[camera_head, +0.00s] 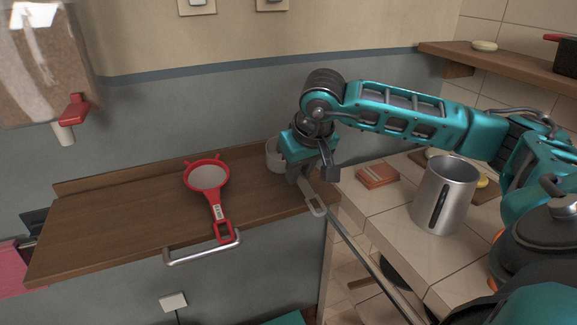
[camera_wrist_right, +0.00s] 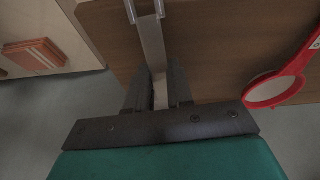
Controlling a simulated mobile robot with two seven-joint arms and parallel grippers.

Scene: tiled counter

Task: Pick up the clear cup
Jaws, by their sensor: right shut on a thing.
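The pale clear cup (camera_head: 273,154) stands at the right end of the wooden counter, by the wall, partly hidden behind my right gripper (camera_head: 310,173). A flat grey handle with a loop end (camera_head: 317,207) reaches from under the gripper toward the counter's front edge. It looks like the cup's handle, but the gripper hides where they join. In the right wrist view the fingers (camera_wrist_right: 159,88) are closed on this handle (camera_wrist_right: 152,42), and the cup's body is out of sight. My left gripper is not in view.
A red strainer (camera_head: 208,179) lies left of the gripper on the wooden counter (camera_head: 110,220). The wooden counter's left part is clear.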

